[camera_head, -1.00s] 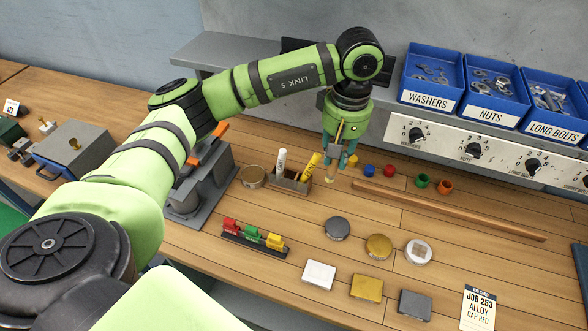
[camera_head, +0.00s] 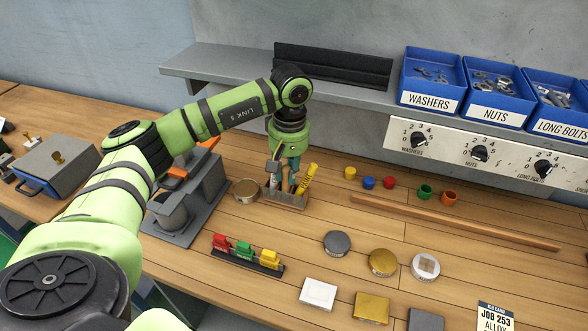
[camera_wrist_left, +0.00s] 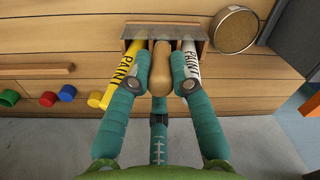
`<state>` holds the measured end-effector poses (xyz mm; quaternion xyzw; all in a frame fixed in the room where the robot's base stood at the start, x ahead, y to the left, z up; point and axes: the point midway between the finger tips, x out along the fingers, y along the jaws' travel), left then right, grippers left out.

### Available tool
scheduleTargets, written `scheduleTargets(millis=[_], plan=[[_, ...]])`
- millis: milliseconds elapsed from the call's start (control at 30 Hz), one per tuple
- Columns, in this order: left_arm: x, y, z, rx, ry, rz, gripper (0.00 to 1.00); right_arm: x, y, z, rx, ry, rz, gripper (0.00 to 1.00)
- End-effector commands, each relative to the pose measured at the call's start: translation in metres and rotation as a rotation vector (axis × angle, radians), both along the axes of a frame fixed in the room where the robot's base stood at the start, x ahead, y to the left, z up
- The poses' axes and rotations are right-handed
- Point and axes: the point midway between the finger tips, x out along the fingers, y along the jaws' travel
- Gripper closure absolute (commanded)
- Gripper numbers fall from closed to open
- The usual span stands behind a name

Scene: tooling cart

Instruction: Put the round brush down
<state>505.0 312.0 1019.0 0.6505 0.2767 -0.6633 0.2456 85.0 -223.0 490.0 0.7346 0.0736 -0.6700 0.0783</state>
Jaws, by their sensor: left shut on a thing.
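My left gripper (camera_head: 287,186) is shut on the round brush, whose tan wooden handle (camera_wrist_left: 160,76) shows between the fingertips in the left wrist view. The gripper is at the wooden holder (camera_head: 284,202), between a yellow paint marker (camera_head: 307,178) and a white paint marker (camera_wrist_left: 190,62). In the left wrist view the brush lines up with the middle of the holder (camera_wrist_left: 136,32); its far end is hidden, and I cannot tell how deep it sits. My right gripper is not in view.
A round tin (camera_head: 247,190) stands just left of the holder. Small coloured caps, such as a yellow one (camera_head: 350,173), lie to its right, near a long wooden strip (camera_head: 450,222). A rack of coloured clips (camera_head: 245,258) is in front. A grey shelf (camera_head: 220,68) hangs behind.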

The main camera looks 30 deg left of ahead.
Motion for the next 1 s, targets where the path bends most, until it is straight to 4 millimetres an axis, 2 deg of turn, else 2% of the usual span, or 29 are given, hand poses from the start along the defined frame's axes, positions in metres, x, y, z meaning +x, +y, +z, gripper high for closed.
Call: scheduleTargets(millis=[67,367,400,433,833,1000], plan=[[0.0,0.0,-0.005,0.0,0.0,0.0,1.0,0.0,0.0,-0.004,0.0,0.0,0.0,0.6],[0.0,-0.001,-0.005,-0.001,-0.001,0.0,1.0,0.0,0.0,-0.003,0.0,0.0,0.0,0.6],[0.0,-0.001,-0.005,0.0,0.0,0.0,0.62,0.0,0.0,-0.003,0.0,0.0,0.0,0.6],[0.0,-0.001,-0.005,0.0,0.0,0.0,0.54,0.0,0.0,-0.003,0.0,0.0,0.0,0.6],[0.0,-0.001,-0.01,0.0,0.001,0.0,0.54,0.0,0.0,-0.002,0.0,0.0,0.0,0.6],[0.003,-0.001,0.014,0.0,-0.008,-0.001,0.54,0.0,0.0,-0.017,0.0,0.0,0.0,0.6]])
